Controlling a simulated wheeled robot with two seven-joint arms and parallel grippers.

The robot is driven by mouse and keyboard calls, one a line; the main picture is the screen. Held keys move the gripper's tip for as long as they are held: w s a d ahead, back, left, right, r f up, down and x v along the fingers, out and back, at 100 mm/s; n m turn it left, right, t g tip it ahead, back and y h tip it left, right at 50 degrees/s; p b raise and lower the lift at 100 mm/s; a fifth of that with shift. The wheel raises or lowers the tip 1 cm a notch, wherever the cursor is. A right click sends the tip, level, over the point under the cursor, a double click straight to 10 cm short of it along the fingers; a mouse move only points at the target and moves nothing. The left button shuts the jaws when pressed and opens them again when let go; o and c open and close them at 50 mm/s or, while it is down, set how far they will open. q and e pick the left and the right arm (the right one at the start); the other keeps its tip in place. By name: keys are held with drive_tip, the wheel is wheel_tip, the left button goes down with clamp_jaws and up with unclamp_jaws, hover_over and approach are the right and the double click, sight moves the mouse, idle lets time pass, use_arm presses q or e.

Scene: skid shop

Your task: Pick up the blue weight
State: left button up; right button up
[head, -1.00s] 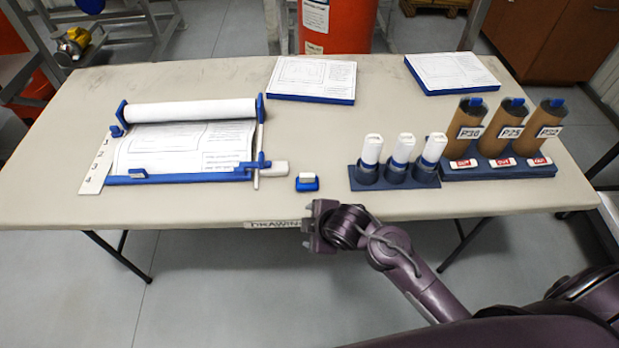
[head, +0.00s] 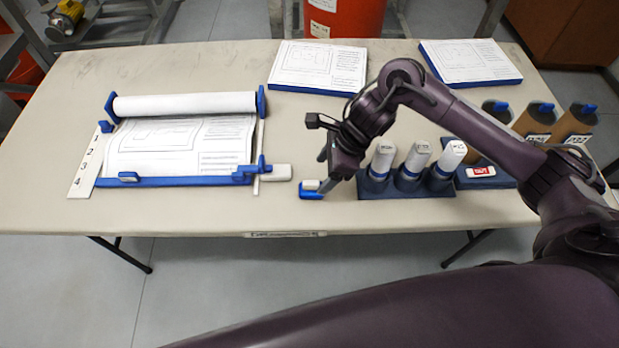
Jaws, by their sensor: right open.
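The blue weight (head: 310,195), a small blue block with a pale top, lies on the table near its front edge, right of the drawing holder. My right gripper (head: 323,186) is open and points down at the weight from the upper right. Its fingers are close to the weight and partly overlap it in the picture. I cannot tell whether they touch it. My left gripper is not in view.
The roll holder with a drawing (head: 180,150) stands on the left of the table (head: 60,205). A rack of white-capped tubes (head: 408,188) and brown tubes (head: 540,122) stand at right. Two drawing pads (head: 318,68) (head: 470,62) lie at the back.

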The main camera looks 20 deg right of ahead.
sight(313, 183)
drive_tip(key=shift+d+f, duration=0.1)
drive_tip(key=shift+f, duration=0.15)
drive_tip(key=p+x, duration=0.1)
drive_tip(key=x, duration=0.5)
drive_tip(key=shift+w+a+f+p, duration=0.1)
drive_tip(key=shift+w+a+p, duration=0.05)
drive_tip(key=shift+a+p, duration=0.2)
drive_tip(key=shift+a+f, duration=0.1)
drive_tip(key=shift+f, duration=0.3)
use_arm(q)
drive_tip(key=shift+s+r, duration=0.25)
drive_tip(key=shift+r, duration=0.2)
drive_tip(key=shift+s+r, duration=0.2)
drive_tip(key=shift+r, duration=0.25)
use_arm(e)
drive_tip(key=shift+c, duration=1.4)
drive_tip(key=c, duration=0.9)
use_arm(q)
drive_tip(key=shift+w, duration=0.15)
use_arm(e)
drive_tip(key=shift+w+r, duration=0.1)
drive_tip(key=shift+c, duration=0.7)
